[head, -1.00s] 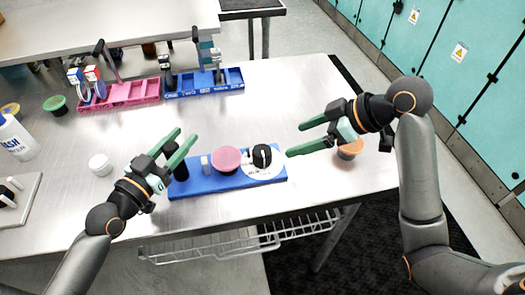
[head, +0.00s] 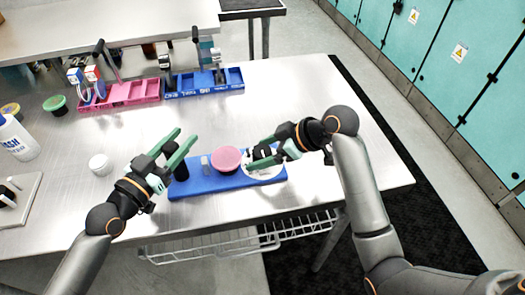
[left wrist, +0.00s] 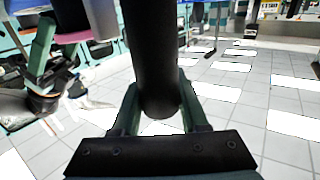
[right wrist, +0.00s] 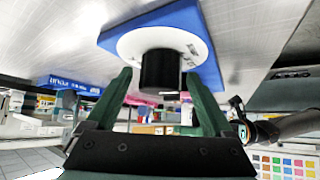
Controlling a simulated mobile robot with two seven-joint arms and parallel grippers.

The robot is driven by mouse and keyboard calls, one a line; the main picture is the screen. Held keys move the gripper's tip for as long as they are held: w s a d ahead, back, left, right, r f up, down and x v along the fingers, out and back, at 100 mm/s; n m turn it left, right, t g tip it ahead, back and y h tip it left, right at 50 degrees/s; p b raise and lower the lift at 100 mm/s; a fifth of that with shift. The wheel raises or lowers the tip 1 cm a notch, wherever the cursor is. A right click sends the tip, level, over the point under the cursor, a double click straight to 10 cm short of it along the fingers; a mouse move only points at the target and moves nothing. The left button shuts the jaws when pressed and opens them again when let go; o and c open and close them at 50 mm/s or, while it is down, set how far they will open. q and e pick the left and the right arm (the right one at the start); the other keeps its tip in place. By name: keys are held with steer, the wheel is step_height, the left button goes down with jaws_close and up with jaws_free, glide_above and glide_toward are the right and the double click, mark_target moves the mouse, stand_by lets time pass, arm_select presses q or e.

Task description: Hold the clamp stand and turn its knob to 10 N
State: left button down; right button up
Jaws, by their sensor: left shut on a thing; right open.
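The clamp stand is a blue base (head: 207,186) on the steel table, with a black post (head: 181,170) at its left end and a pink round pad (head: 226,158) mid-base. At its right end a black knob (head: 263,152) sits on a white dial (head: 262,172). My left gripper (head: 178,148) is shut on the post, which fills its jaws in the left wrist view (left wrist: 158,70). My right gripper (head: 258,155) is open around or just short of the knob. In the right wrist view the knob (right wrist: 160,72) stands between the fingertips. The dial marks are too small to read.
A pink bin (head: 122,95) and a blue bin (head: 203,84) stand at the back with tools. A white jar (head: 100,165), a bottle (head: 18,140) and a white board (head: 18,198) lie left. The table right of the base is partly clear.

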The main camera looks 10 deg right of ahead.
steer(key=c, duration=1.4)
steer(key=shift+o, duration=0.2)
jaws_close()
steer(key=m+t+h, duration=0.2)
steer(key=m, duration=0.1)
steer(key=shift+m, duration=0.4)
steer(key=shift+m+t+h, duration=0.9)
steer(key=shift+m+h, duration=0.9)
steer(key=shift+m, duration=0.7)
